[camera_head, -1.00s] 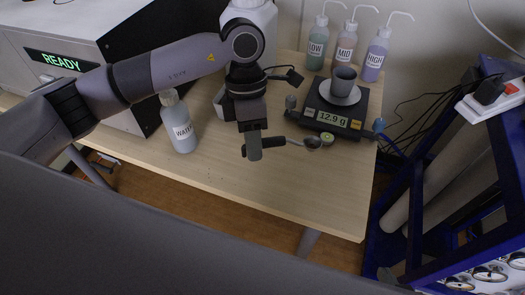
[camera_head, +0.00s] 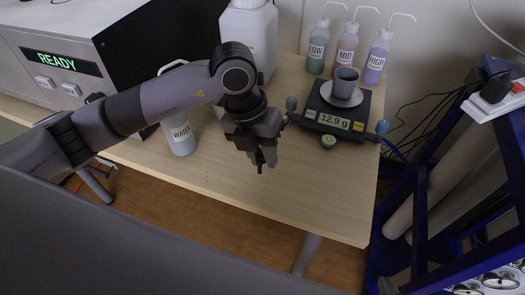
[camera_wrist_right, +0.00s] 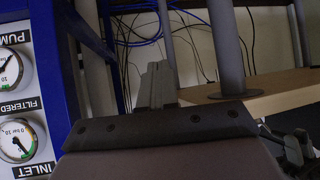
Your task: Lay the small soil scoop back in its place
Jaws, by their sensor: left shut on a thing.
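My left gripper (camera_head: 262,160) is shut on the small soil scoop (camera_head: 260,166), above the wooden table in front of the white container. Only a short dark part of the scoop shows at the fingertips; its bowl is hidden by the gripper or turned away. No resting place for the scoop can be made out in the head view. My right gripper (camera_wrist_right: 158,86) shows only in the right wrist view, its grey fingers together and nothing visible between them, beside the blue frame.
The scale (camera_head: 335,122) reads 12.9 g and bears a cup (camera_head: 345,79) on a dish. Wash bottle (camera_head: 180,137), white container (camera_head: 248,38) and analyser (camera_head: 60,62) stand left. LOW, MID (camera_head: 346,50) and HIGH bottles stand behind. The table's front right (camera_head: 320,195) is clear.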

